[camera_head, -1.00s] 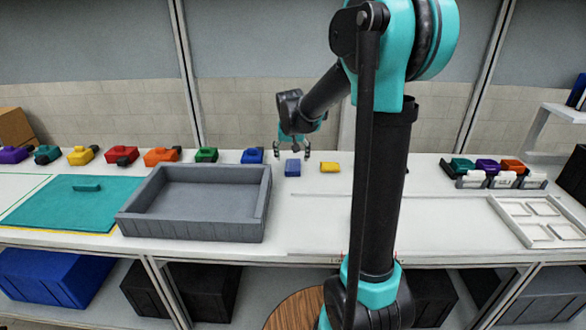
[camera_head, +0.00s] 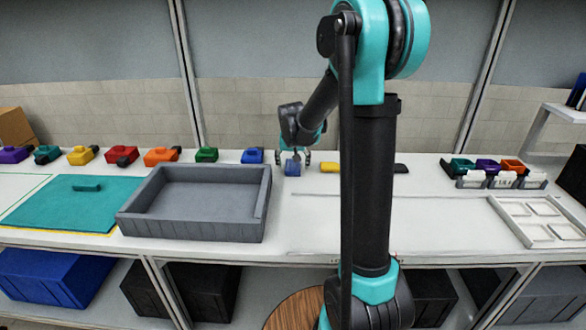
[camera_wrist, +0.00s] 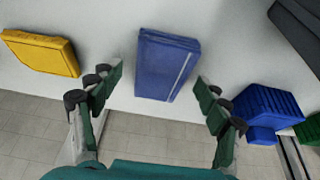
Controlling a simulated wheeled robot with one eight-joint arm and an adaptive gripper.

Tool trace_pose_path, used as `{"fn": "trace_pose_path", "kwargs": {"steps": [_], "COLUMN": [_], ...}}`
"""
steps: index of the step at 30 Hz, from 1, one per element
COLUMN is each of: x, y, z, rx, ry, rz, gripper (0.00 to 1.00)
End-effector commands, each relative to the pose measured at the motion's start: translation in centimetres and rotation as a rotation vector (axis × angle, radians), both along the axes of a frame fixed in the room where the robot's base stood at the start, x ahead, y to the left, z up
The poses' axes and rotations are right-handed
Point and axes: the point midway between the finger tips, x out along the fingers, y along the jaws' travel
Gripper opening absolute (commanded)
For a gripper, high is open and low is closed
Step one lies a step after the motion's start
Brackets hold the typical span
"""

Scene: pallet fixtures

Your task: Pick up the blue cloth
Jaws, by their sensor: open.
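The blue cloth (camera_head: 292,168) is a small folded blue block on the white table, right of the grey tray. In the wrist view the blue cloth (camera_wrist: 166,64) lies ahead of and between the two fingers. My gripper (camera_head: 295,165) is open over it, with a finger to each side. In the wrist view my gripper (camera_wrist: 158,90) shows its fingers spread apart, holding nothing. I cannot tell exactly how high the fingertips are above the table.
A yellow folded cloth (camera_head: 329,168) lies just right of the blue one. The grey tray (camera_head: 200,228) stands to the left. A blue object (camera_head: 252,156) sits close behind left. A dark object (camera_head: 400,168) lies right of the yellow cloth. Several coloured objects line the back edge.

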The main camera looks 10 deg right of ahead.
Motion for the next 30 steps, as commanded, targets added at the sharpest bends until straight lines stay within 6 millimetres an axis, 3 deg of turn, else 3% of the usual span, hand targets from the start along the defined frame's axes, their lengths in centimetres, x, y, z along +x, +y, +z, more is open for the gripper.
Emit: {"fn": "trace_pose_path", "kwargs": {"steps": [13, 25, 27, 30], "x": [-0.01, 0.00, -0.01, -0.01], "y": [0.00, 0.00, 0.00, 0.00], "z": [-0.25, -0.25, -0.24, -0.24], "rx": [0.000, 0.000, 0.000, 0.000], "ry": [0.000, 0.000, 0.000, 0.000], "rz": [0.000, 0.000, 0.000, 0.000], "gripper": [0.76, 0.26, 0.20, 0.20]}}
